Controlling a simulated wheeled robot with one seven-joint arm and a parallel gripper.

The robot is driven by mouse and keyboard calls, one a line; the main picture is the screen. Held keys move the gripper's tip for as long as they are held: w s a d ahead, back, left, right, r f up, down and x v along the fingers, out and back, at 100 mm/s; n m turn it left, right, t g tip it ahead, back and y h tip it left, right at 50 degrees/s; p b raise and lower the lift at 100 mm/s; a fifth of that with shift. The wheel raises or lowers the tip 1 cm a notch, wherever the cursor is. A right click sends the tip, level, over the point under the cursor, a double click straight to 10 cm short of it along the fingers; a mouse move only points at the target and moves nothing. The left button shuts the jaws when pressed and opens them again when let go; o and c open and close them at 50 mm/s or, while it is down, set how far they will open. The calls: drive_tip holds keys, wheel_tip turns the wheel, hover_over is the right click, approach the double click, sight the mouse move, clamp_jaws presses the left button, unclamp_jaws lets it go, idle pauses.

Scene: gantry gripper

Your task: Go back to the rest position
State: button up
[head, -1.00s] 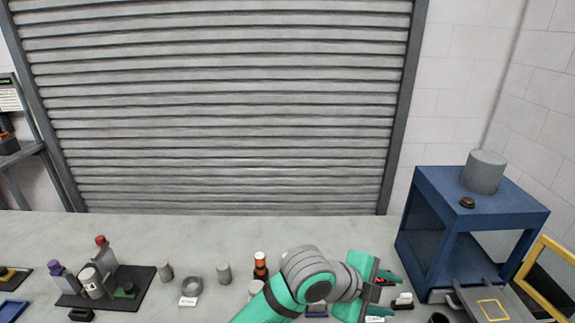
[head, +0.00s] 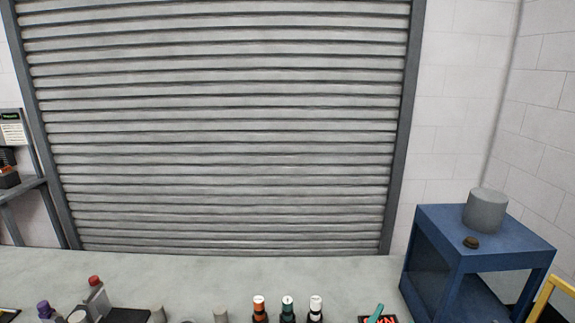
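Only a small teal sliver (head: 376,313) shows at the bottom edge in the head view, in front of a dark sign with red lettering (head: 392,320). Its colour matches my gripper's fingers, so it looks like a fingertip of my gripper. The rest of my gripper and my arm are below the picture. I cannot see whether the fingers are apart or together, or whether they hold anything.
Three bottles, with orange (head: 259,304), dark green (head: 288,305) and white (head: 315,304) labels, stand at the table's (head: 200,270) lower middle. A blue open-framed box (head: 480,250) with a grey cylinder (head: 485,210) on top stands right. Red-capped (head: 96,290) and purple-capped (head: 44,308) bottles stand left.

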drive_tip(key=s+a+f+n+t+y, duration=0.1)
drive_tip(key=s+a+f+n+y, duration=0.5)
drive_tip(key=f, duration=0.3)
drive_tip(key=s+a+f+n+t+y, duration=0.1)
drive_tip(key=s+a+f+n+y, duration=0.3)
drive_tip(key=s+a+f, duration=0.45)
drive_tip(key=s+a, duration=0.2)
drive_tip(key=s, duration=0.4)
drive_tip(key=s+a+f+g+y, duration=0.1)
drive_tip(key=s+a+f, duration=0.1)
drive_tip(key=s, duration=0.5)
drive_tip(key=s+a+f+m+y, duration=0.1)
drive_tip(key=s+a+f, duration=0.1)
drive_tip(key=s, duration=0.5)
drive_tip(key=shift+a+g, duration=0.4)
drive_tip(key=shift+a, duration=0.4)
